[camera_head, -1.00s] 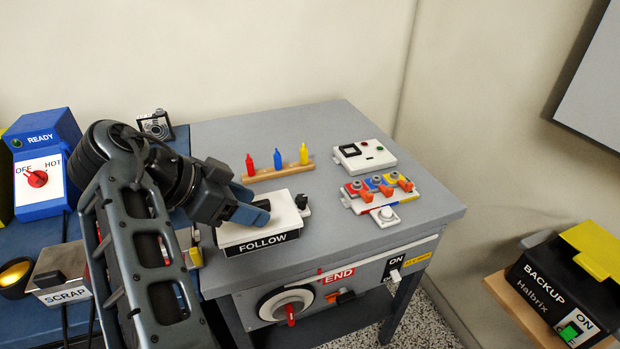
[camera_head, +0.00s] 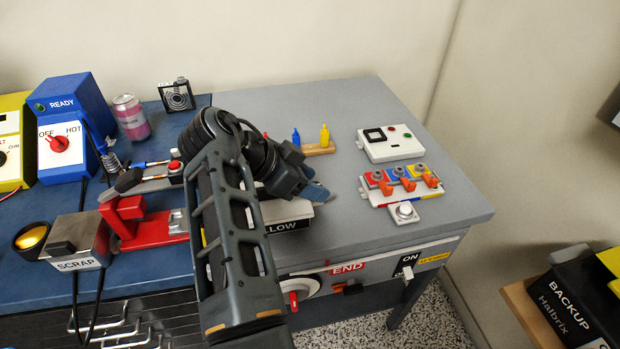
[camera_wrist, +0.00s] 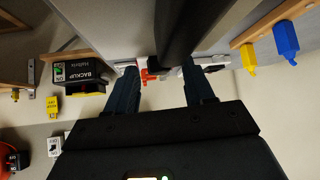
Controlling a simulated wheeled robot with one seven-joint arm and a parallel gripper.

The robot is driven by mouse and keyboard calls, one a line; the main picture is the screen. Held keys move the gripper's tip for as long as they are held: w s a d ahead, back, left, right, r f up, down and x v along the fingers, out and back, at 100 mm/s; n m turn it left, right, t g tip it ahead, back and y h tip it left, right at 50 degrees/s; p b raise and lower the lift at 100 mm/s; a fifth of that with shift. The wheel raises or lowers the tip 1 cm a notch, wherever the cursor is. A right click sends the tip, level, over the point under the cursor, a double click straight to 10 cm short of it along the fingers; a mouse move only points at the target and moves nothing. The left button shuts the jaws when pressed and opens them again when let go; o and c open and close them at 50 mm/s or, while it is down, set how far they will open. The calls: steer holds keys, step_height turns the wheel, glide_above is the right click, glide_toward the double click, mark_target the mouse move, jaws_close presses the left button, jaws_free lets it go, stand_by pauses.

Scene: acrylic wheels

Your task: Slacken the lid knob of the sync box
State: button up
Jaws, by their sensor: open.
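A white box labelled FOLLOW (camera_head: 290,227), partly covered by my arm, stands at the grey table's front left. No label reading "sync" is legible, so I cannot be sure it is the sync box. Its black knob is hidden behind my gripper in the head view. My gripper (camera_head: 320,195) is over the right end of this box. In the wrist view my gripper (camera_wrist: 160,72) is open, its two dark fingers apart. A large dark bar (camera_wrist: 178,35) shows beyond and between the fingers; I cannot tell whether it is the knob or whether they touch.
Right of my gripper are a panel with red, blue and yellow blocks and orange levers (camera_head: 402,182) and a white meter box (camera_head: 388,144). Small bottles stand in a wooden rack (camera_head: 318,149) behind.

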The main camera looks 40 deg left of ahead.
steer(key=shift+f, duration=0.1)
jaws_close()
steer(key=shift+d+n+y+p, duration=0.2)
steer(key=shift+n+y+p, duration=0.1)
steer(key=shift+n+p, duration=0.15)
steer(key=shift+n+y, duration=0.3)
steer(key=shift+n, duration=0.05)
steer(key=shift+a, duration=0.1)
jaws_free()
stand_by(0.5)
